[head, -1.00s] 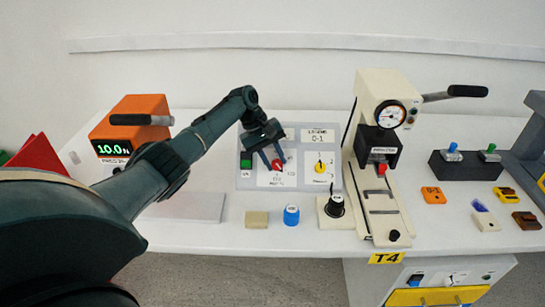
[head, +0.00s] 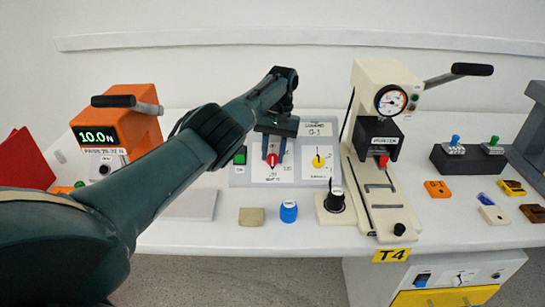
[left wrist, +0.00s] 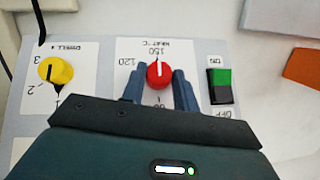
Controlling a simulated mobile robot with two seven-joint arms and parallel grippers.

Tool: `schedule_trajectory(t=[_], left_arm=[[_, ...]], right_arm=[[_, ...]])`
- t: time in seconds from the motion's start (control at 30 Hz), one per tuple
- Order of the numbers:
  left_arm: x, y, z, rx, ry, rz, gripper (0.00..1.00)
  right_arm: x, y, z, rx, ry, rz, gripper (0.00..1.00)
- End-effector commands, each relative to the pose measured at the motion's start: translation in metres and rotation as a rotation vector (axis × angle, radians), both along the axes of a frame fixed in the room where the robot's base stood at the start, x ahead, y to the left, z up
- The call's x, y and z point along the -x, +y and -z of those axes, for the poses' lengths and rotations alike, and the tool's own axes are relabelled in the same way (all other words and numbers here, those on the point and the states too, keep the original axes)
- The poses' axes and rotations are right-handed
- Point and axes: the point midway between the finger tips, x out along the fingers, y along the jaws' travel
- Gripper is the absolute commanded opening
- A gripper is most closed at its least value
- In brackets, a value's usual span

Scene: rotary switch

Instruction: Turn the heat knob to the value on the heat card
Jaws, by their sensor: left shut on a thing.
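The red heat knob (head: 271,159) is on a white plate of the grey control panel (head: 240,179). It also shows in the left wrist view (left wrist: 159,74), where its white pointer line points at the 150 mark. A 120 label stands to the left of it there, and another label below is partly hidden. My left gripper (head: 274,150) is shut on the knob, one blue finger on each side; its fingers show in the left wrist view (left wrist: 159,86). I cannot make out a heat card's value. My right gripper is out of view.
A blue cap (head: 288,212) and beige block (head: 251,217) lie in front.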

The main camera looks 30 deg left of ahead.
Motion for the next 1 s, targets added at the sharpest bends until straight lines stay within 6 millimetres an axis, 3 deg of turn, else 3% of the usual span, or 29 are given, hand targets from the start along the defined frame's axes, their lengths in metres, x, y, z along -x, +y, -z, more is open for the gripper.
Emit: schedule_trajectory(t=[0.5,0.53,0.8,1.0], left_arm=[[-0.0007,-0.0001,0.0006,-0.014,0.004,0.019,0.07],[-0.0007,-0.0001,0.0006,-0.014,0.004,0.019,0.31],[-0.0004,-0.0002,0.0004,-0.012,0.005,0.017,0.52],[-0.0003,-0.0003,0.0000,-0.012,0.006,0.016,0.52]], right_arm=[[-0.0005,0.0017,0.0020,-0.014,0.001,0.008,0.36],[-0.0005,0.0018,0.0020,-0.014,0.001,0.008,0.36],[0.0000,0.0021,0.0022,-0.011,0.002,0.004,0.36],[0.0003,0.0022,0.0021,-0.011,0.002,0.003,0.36]])
